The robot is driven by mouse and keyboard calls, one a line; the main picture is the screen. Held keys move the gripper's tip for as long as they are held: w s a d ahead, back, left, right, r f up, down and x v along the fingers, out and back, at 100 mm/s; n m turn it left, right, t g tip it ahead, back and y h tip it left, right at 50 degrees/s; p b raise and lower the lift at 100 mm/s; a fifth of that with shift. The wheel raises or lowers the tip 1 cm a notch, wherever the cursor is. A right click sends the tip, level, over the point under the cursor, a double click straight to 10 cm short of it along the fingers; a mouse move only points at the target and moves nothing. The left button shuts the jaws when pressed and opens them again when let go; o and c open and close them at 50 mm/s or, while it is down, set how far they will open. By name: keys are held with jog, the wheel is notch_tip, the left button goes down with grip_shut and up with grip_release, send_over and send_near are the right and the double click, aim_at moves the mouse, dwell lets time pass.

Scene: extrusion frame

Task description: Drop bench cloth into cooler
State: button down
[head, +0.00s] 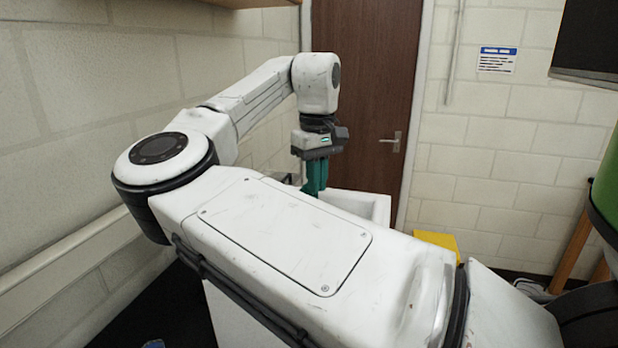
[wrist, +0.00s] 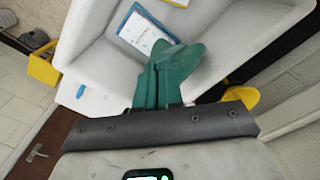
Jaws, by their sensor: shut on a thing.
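My gripper (wrist: 165,75) is shut on a dark green cloth (wrist: 182,65). The fingers look green too, so where they end and the cloth begins is hard to tell. The head view shows my gripper (head: 314,182) pointing down, with its tips partly hidden by my arm. A white open box (wrist: 225,30), which looks like the cooler, lies below the gripper in the wrist view. The cloth appears over its opening; its height above the floor of the box is unclear. The cooler's rim (head: 375,203) also shows behind my arm in the head view.
A blue-and-white card or packet (wrist: 148,30) lies inside the white box. A yellow bin (head: 437,240) stands to its right in the head view. Another yellow object (wrist: 241,97) shows beside the box. A brown door (head: 365,90) and block walls are behind.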

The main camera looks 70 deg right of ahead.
notch_tip(320, 180, down, 6)
jog(key=b, duration=0.5)
jog(key=shift+r, duration=0.25)
grip_release()
dwell(0.9)
jog(key=shift+r, duration=0.1)
notch_tip(320, 180, up, 5)
jog(key=p, duration=0.5)
jog(key=shift+r+p, duration=0.2)
jog(key=shift+p, duration=0.1)
